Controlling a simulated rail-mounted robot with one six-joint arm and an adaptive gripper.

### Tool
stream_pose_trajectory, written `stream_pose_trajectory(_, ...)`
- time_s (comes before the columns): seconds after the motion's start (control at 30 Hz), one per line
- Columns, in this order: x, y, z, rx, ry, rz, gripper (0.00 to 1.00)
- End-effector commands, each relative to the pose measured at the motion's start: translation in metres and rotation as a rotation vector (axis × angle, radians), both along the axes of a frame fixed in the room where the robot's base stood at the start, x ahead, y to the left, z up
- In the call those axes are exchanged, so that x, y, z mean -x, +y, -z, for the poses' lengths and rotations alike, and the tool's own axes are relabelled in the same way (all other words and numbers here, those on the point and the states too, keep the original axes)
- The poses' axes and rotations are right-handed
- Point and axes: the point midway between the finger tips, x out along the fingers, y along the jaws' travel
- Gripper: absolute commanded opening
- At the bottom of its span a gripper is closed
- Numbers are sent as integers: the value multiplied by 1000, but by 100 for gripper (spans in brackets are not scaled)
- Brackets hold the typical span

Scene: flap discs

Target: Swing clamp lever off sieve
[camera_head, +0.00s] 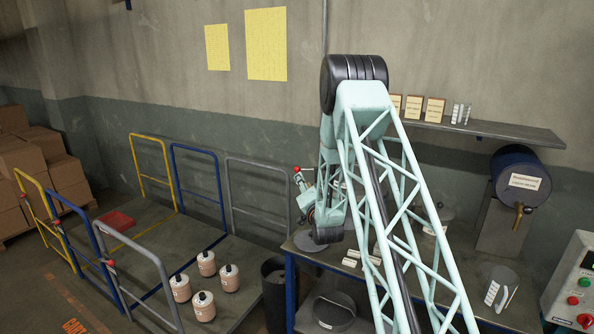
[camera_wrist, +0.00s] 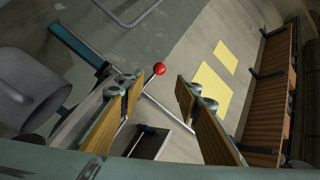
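The clamp lever's red ball knob (camera_wrist: 159,69) shows in the wrist view on a thin pale rod, just beyond and between my fingertips. The knob also shows small in the head view (camera_head: 296,169), left of my arm. My gripper (camera_wrist: 160,88) is open, with two wood-coloured finger pads apart and nothing seen held between them. In the head view, my arm hides most of the gripper and the clamp. A grey round vessel (camera_wrist: 28,100) at the left of the wrist view may be the sieve; I cannot tell.
A blue-legged bench (camera_head: 290,290) carries small blocks and a dark disc (camera_head: 310,241). A round pan (camera_head: 334,311) is on its lower shelf. Left are a railed platform (camera_head: 160,245) with several jars and stacked cartons (camera_head: 35,160). A blue drum (camera_head: 520,175) and control box (camera_head: 575,285) stand right.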

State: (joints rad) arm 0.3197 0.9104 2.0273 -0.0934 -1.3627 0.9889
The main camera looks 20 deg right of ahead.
Motion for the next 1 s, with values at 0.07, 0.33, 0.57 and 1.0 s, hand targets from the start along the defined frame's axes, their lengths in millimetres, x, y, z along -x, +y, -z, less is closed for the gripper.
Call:
stream_pose_trajectory(0.07,0,-1,1,-2,-3,1,30)
stream_pose_trajectory(0.33,0,-1,1,-3,-6,1,30)
stream_pose_trajectory(0.57,-2,-2,1,-3,-6,1,30)
stream_pose_trajectory(1.0,-36,-9,1,-3,-6,1,30)
